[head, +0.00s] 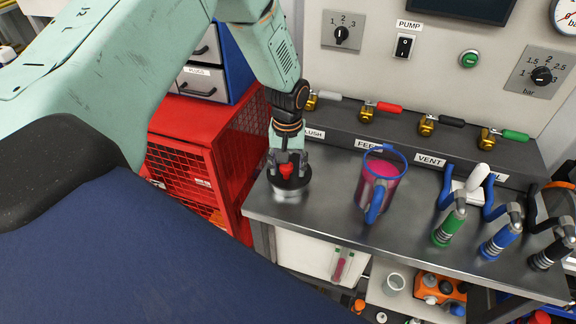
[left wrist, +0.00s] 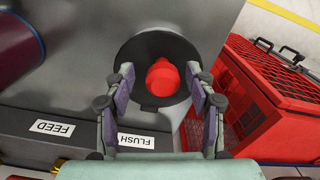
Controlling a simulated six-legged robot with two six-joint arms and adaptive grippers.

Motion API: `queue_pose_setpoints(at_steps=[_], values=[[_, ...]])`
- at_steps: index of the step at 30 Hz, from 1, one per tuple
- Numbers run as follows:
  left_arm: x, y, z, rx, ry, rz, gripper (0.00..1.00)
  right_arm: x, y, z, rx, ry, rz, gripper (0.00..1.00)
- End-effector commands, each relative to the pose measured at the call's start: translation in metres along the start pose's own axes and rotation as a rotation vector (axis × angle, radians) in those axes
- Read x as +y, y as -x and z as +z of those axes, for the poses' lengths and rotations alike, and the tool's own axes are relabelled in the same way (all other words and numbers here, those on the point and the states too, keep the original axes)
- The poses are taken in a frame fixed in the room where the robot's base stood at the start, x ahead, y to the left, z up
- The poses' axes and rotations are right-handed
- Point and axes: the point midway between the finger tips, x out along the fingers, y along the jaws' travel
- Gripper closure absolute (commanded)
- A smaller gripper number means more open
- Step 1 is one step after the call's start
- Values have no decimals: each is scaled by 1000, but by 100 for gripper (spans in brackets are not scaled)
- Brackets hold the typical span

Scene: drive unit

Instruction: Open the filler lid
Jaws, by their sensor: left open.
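The filler lid (head: 290,184) is a round black disc on a short metal neck at the left end of the steel bench. It looks closed. A red knob (head: 287,171) stands at its middle; the lid (left wrist: 150,42) and the knob (left wrist: 162,80) also show in the left wrist view. My left gripper (head: 288,159) points down over the lid. Its fingers (left wrist: 160,88) are open, one on each side of the knob, with a visible gap to it in the left wrist view. My right gripper is not in view.
A pink-filled jug (head: 381,180) with blue rim and handle stands right of the lid on the bench (head: 330,222). Behind runs a row of valves, including a red-handled one (head: 383,107). Colored hose nozzles (head: 449,224) stand at right. A red cage (head: 190,160) is at left.

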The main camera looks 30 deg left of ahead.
Motion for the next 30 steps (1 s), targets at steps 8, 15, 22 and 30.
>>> queue_pose_setpoints(at_steps=[8,15,22,30], values=[[1,-5,-1,1,-1,1,45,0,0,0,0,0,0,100],[1,-5,-1,1,-1,1,58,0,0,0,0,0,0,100],[1,-5,-1,1,0,1,78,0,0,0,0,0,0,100],[1,-5,-1,2,-1,1,100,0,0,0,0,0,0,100]])
